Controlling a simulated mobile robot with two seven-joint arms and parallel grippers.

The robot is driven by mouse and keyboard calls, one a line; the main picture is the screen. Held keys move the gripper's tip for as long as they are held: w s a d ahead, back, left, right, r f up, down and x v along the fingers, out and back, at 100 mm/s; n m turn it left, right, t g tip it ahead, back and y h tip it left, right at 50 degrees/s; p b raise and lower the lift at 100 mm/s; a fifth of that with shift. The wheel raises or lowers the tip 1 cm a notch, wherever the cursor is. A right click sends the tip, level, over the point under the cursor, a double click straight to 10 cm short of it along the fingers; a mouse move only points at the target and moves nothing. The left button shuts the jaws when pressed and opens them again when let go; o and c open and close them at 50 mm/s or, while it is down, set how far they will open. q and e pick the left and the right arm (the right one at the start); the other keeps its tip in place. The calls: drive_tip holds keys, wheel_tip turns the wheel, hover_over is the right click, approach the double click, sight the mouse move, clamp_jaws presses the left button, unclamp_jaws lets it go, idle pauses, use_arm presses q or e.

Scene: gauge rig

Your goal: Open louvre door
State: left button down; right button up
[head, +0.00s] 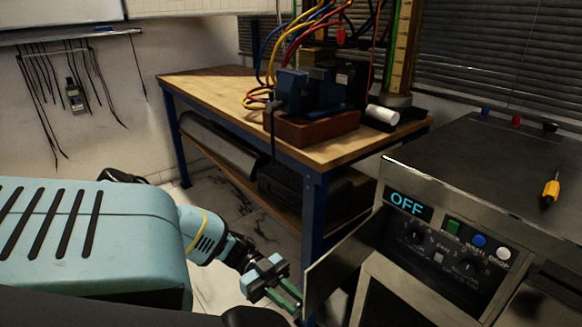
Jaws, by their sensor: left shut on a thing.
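The door (338,268) is a plain dark grey panel on the front of the metal control cabinet (398,283). It stands swung out from the cabinet front, at an angle, with an opening behind it. I see its edge and one face; no slats can be made out. My left gripper (288,299) reaches in from the left, low in the view. Its fingers are shut at the door's free left edge. The exact contact is small and partly hidden. My right gripper is not in view.
The cabinet's panel (450,245) has an OFF display, knobs and coloured buttons. A yellow-handled tool (551,188) lies on its top. A wooden workbench (205,86) with blue legs stands behind the door, bearing a vice (303,92) and hoses. Pale floor shows left of the bench.

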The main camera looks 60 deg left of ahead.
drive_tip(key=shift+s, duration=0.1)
use_arm(q)
drive_tip(key=c, duration=1.3)
unclamp_jaws()
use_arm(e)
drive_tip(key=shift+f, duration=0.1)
use_arm(q)
drive_tip(key=shift+s+a, duration=0.2)
drive_tip(key=shift+a, duration=0.3)
drive_tip(key=v, duration=0.6)
drive_tip(key=shift+a, duration=0.35)
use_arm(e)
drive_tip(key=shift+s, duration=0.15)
use_arm(q)
drive_tip(key=shift+s, duration=0.1)
